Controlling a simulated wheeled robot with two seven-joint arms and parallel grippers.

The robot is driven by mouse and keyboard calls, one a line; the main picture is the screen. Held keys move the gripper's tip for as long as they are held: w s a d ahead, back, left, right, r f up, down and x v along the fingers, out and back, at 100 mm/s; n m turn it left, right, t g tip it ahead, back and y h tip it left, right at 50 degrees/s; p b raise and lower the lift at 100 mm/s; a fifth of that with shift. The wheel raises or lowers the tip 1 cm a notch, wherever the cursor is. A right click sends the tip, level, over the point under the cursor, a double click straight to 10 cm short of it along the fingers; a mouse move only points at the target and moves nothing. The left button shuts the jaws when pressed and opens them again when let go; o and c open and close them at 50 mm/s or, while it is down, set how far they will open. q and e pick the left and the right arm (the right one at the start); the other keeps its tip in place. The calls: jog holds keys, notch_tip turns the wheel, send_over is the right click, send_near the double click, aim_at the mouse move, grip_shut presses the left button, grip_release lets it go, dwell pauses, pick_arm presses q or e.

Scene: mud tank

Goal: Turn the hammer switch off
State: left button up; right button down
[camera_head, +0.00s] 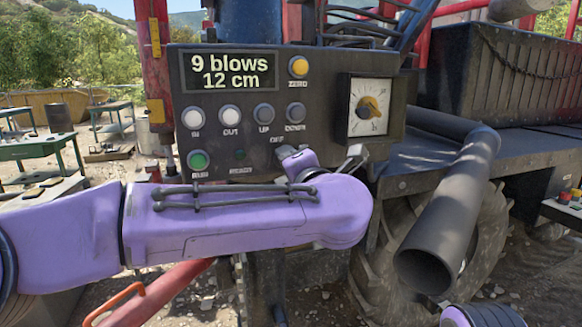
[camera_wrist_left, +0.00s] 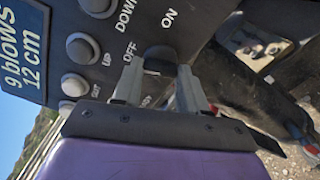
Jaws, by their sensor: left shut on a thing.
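The hammer switch (camera_wrist_left: 158,58) is a dark knob on the black control panel (camera_head: 335,62), seen in the left wrist view near the OFF and ON labels. My left gripper (camera_wrist_left: 163,84) has its two grey fingers on either side of this knob and is shut on it. In the head view the purple left arm and gripper (camera_head: 318,158) reach across the panel's lower edge and hide the switch; only the OFF label shows above. Which way the knob points is not clear. My right gripper is out of view; only a purple piece of my right arm shows at bottom right.
The panel's display (camera_head: 230,70) reads "9 blows 12 cm". Several round buttons, one yellow (camera_head: 298,67) and one green (camera_head: 198,160), and a dial (camera_head: 369,107) sit around it. A thick dark pipe (camera_head: 447,205) juts out at right. A green table (camera_head: 35,147) stands far left.

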pick_arm(q)
jog(key=shift+f, duration=0.1)
jog(key=o, duration=1.1)
jog(key=shift+c, duration=0.2)
jog(key=shift+s, duration=0.1)
jog(key=b+v, duration=0.2)
jog(key=v, duration=0.8)
jog(key=shift+s+b, duration=0.2)
jog(key=shift+b, duration=0.15)
jog(key=shift+d, duration=0.15)
